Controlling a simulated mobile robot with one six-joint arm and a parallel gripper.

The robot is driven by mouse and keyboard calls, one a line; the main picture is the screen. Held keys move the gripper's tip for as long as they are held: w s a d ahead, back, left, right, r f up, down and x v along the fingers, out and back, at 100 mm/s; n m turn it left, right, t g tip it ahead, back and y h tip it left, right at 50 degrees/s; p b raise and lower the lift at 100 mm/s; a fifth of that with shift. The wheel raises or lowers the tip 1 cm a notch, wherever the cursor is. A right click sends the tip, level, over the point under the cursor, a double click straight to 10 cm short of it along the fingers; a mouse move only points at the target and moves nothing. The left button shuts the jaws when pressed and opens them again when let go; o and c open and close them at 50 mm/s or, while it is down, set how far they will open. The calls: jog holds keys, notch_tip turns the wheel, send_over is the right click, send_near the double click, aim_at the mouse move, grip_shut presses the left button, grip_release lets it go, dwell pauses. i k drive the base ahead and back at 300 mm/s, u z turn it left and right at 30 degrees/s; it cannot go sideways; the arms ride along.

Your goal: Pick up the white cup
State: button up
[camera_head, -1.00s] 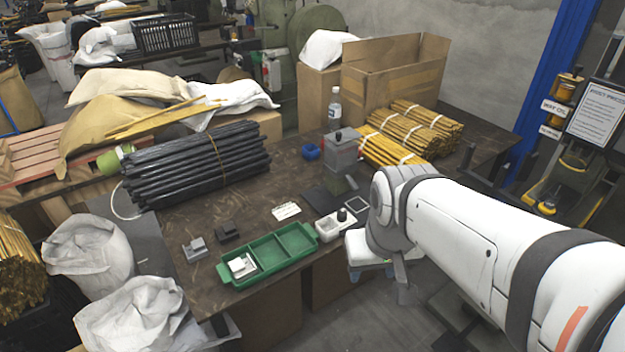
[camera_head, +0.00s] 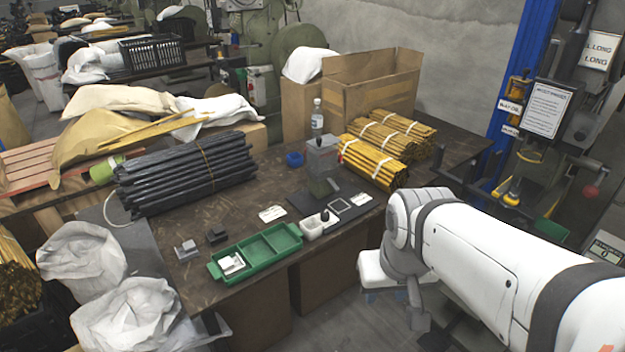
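A small white cup-like container (camera_head: 313,229) stands on the dark workbench (camera_head: 215,288), just right of the green tray. A small dark-knobbed item touches or overlaps its right side; I cannot tell which. My white arm comes in from the lower right. Its grey end, with what looks like my gripper (camera_head: 416,305), hangs beyond the bench's front edge, right of and nearer than the white container. The fingers cannot be made out, so its opening and contents are unclear.
The green tray (camera_head: 290,231) holds a white piece at its left end. A grey press (camera_head: 322,158) stands behind the container, with yellow rod bundles (camera_head: 374,164) to its right. Black rods (camera_head: 185,172) lie at left. A white seat-like object (camera_head: 372,271) is beside my arm's end.

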aim_at(311, 228)
jog(key=z, duration=0.15)
jog(key=i, duration=1.15)
jog(key=u, duration=0.65)
